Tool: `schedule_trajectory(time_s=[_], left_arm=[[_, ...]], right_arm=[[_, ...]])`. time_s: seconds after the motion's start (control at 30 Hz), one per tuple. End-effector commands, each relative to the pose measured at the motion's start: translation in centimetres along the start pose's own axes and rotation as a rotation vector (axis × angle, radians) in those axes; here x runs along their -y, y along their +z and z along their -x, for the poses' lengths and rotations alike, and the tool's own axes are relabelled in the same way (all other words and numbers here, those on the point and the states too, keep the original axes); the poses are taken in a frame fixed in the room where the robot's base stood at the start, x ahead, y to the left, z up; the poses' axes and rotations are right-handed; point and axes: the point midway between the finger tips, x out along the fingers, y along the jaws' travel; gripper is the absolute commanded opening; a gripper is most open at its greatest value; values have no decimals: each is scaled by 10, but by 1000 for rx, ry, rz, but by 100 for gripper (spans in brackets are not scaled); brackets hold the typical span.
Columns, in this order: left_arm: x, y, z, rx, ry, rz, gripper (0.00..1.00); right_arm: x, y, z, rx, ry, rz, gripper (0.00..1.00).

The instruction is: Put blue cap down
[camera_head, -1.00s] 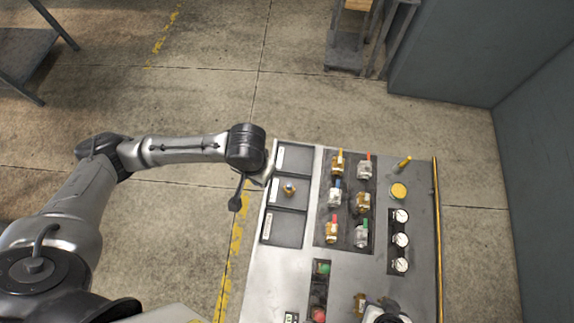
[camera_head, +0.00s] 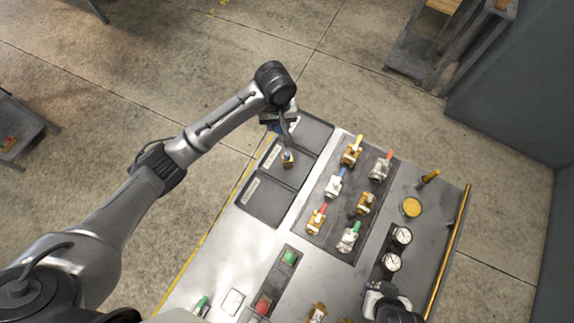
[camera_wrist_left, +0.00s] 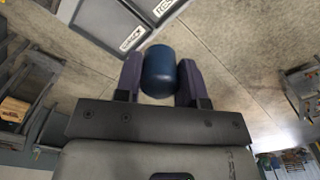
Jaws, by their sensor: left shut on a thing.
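The blue cap (camera_wrist_left: 158,72) is a dark blue cylinder held between the two fingers of my left gripper (camera_wrist_left: 160,84) in the left wrist view. In the head view my left gripper (camera_head: 277,120) is at the far left edge of the panel, beside the dark labelled trays. Only a sliver of blue shows there, and the arm hides most of the cap. The far tray (camera_head: 312,130) and the near tray (camera_head: 265,204) look empty. A white and black part of my right arm shows at the bottom right; its fingers are unclear.
Several valves with coloured handles stand on a dark plate (camera_head: 340,225) right of the trays. A yellow button (camera_head: 411,207), gauges (camera_head: 401,235) and a yellow rail (camera_head: 450,238) lie further right. Green (camera_head: 290,257) and red (camera_head: 263,305) buttons are nearer.

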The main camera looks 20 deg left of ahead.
Motion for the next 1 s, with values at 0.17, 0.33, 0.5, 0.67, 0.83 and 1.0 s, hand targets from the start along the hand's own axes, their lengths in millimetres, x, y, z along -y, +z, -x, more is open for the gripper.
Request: schedule_trajectory(time_s=[0.17, 0.33, 0.5, 0.67, 0.83, 1.0], left_arm=[[-12, -12, -31, 0, 2, 68, 13], [-15, -16, -48, 1, -1, 95, 13], [-15, -16, -84, 1, -4, 101, 13], [-15, -16, -122, 1, -4, 100, 13], [-15, -17, -153, -1, -2, 99, 13], [-15, -17, -170, -2, -1, 99, 13]], right_arm=[[2, 8, -28, -2, -3, -4, 49], [2, 10, -34, -2, -2, -4, 49], [1, 11, -37, -4, 1, 0, 49], [-1, 12, -40, -3, 7, 6, 49], [-2, 14, -43, -3, 9, 8, 49], [-2, 14, -45, -3, 9, 7, 49]])
